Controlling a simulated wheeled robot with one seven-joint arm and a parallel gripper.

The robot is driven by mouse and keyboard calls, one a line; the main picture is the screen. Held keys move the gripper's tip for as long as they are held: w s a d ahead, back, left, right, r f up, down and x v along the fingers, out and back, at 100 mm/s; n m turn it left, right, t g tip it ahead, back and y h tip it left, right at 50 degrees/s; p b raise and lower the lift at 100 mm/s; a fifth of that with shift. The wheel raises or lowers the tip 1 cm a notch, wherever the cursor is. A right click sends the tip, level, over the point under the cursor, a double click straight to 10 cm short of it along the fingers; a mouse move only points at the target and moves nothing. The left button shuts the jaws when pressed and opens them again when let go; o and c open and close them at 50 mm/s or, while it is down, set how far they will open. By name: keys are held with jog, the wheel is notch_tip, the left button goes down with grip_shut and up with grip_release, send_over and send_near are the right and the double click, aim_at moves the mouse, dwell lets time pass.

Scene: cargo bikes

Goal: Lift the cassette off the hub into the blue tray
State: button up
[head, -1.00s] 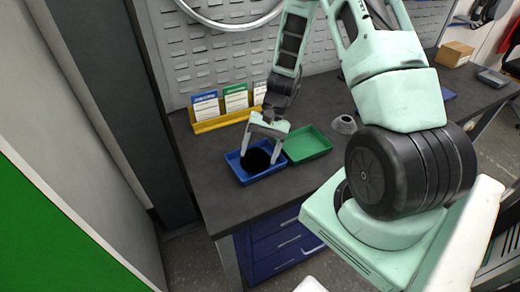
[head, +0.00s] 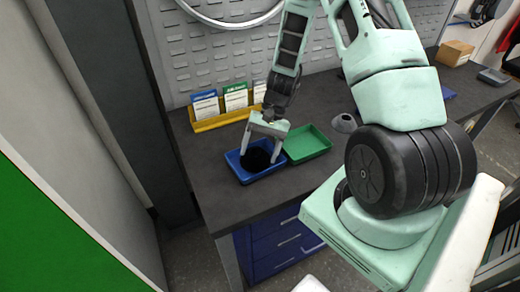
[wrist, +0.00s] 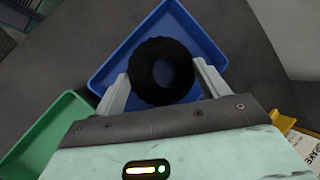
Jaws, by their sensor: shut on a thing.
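The cassette is a black ring with a toothed edge (wrist: 161,72) and a hole in its middle. In the wrist view it sits between the two fingers of my gripper (wrist: 160,85), which is shut on it. The blue tray (head: 235,159) stands on the bench, and the cassette (head: 256,160) is inside its outline in both views. I cannot tell whether the cassette touches the tray floor. The blue tray also shows in the wrist view (wrist: 205,45), around and beneath the cassette. I cannot make out the hub.
A green tray (head: 306,143) stands right beside the blue one. A yellow rack with cards (head: 213,122) is behind them against the pegboard. A grey cone-shaped part (head: 344,123) is farther right. The dark bench top (head: 215,195) is clear in front.

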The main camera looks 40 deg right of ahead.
jog(key=shift+f, duration=0.1)
dwell(0.3)
jog(key=o, duration=1.4)
jog(key=shift+o, duration=0.5)
jog(key=shift+f, duration=0.1)
jog(key=b+v, duration=0.2)
jog(key=v, duration=1.5)
jog(key=shift+r, duration=0.35)
jog(key=shift+d, duration=0.1)
